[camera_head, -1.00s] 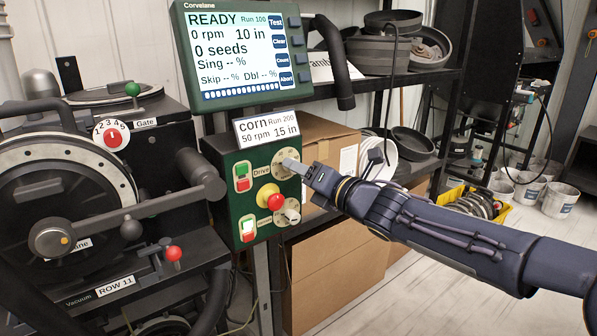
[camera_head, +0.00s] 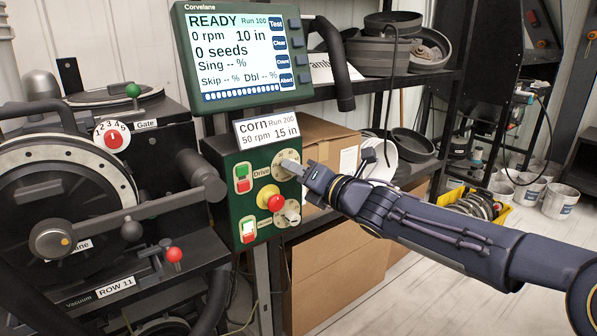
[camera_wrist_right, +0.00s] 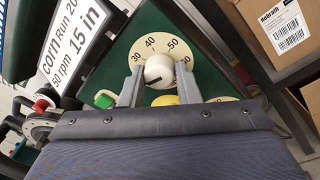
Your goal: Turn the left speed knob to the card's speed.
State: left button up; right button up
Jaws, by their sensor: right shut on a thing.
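The green control box (camera_head: 222,185) carries two round cream dials, one above the other. My right gripper (camera_head: 290,167) is at the upper dial (camera_head: 280,159), beside the Drive label. In the right wrist view my gripper (camera_wrist_right: 159,77) has a finger on each side of a white knob (camera_wrist_right: 158,68) and is shut on it. The dial behind it (camera_wrist_right: 151,43) shows 30, 40, 50 and more. A dark mark on the knob's face lies towards its lower left. The card (camera_head: 267,129) reads corn, Run 200, 50 rpm, 15 in. My left gripper is out of view.
The screen (camera_head: 240,50) reads READY, 0 rpm, 10 in. A red button on a yellow base (camera_head: 269,197) and the lower dial's knob (camera_head: 292,215) sit just below my gripper. Green-and-red switches (camera_head: 242,178) are to the left. Cardboard boxes (camera_head: 335,270) stand behind on the right.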

jog(key=shift+m, duration=0.3)
jog(key=shift+s+a+m+t+h+b, duration=0.1)
jog(key=shift+m+t+h+b, duration=0.75)
jog(key=shift+m, duration=4.35)
jog(key=shift+w+d+m+y+b, duration=0.1)
jog(key=shift+m+b, duration=1.55)
jog(key=shift+m, duration=3.55)
jog(key=shift+s+a+m+t+h+b, duration=0.1)
jog(key=shift+m+t+h+b, duration=0.75)
jog(key=shift+m, duration=4.35)
jog(key=shift+g+y+b, duration=0.4)
